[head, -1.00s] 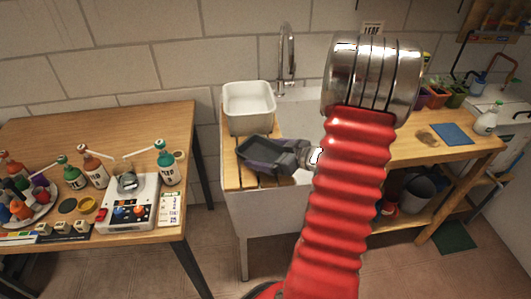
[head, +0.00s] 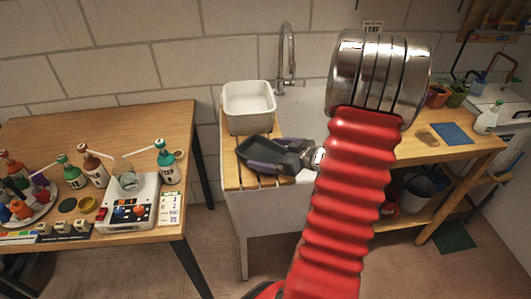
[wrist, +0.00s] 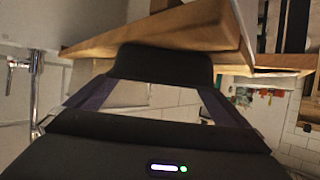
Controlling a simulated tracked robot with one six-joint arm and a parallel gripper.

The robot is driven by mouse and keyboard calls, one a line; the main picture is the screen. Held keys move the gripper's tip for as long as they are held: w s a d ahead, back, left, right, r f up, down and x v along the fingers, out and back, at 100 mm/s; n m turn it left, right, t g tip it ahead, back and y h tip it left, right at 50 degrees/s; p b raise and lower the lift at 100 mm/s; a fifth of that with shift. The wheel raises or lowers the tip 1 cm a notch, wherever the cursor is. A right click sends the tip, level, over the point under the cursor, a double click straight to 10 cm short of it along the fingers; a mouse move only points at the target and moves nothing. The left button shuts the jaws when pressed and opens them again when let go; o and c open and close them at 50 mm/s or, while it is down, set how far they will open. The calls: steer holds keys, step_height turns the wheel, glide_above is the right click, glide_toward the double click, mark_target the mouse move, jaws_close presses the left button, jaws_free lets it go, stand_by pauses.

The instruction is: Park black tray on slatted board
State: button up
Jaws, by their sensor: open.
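The slatted board (head: 235,178) is a pale wooden grid over the left part of the white sink. My gripper (head: 256,154) is low over this board, dark with purple-edged fingers, pointing left in the head view. Its jaws are open. A dark shape between the fingers appears to be the black tray (head: 259,147); its outline merges with the gripper, and I cannot tell whether it touches the board. In the wrist view, a black block (wrist: 165,62) shows between the far ends of the purple fingers, against a wooden edge (wrist: 170,32).
The sink's chrome tap (head: 286,60) rises behind. A wooden table (head: 150,125) with bottles and a white scale (head: 130,205) is at left. My red arm hides part of the sink and right bench.

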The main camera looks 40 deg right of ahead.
steer(key=v, duration=1)
steer(key=shift+s, duration=0.35)
steer(key=shift+r, duration=0.1)
steer(key=w+r+g+h, duration=0.1)
steer(key=w+r+h, duration=0.4)
steer(key=w+r, duration=0.3)
steer(key=w+a+r+m+g+h, duration=0.2)
steer(key=a+r+h, duration=0.2)
steer(key=a+r, duration=0.15)
steer(key=s+a+g+y, duration=0.1)
steer(key=s+a+y, duration=0.1)
steer(key=s+a, duration=0.3)
steer(key=s+a+g+y, duration=0.2)
steer(key=s+a, duration=0.3)
steer(key=a, duration=0.8)
steer(key=s+a+f+g+y, duration=0.1)
steer(key=s+a, duration=0.4)
steer(key=a, duration=0.5)
steer(key=shift+g+y, duration=0.3)
steer(key=shift+y, duration=0.4)
steer(key=shift+s+a+f, duration=0.1)
steer(key=shift+s, duration=0.05)
steer(key=shift+c, duration=0.5)
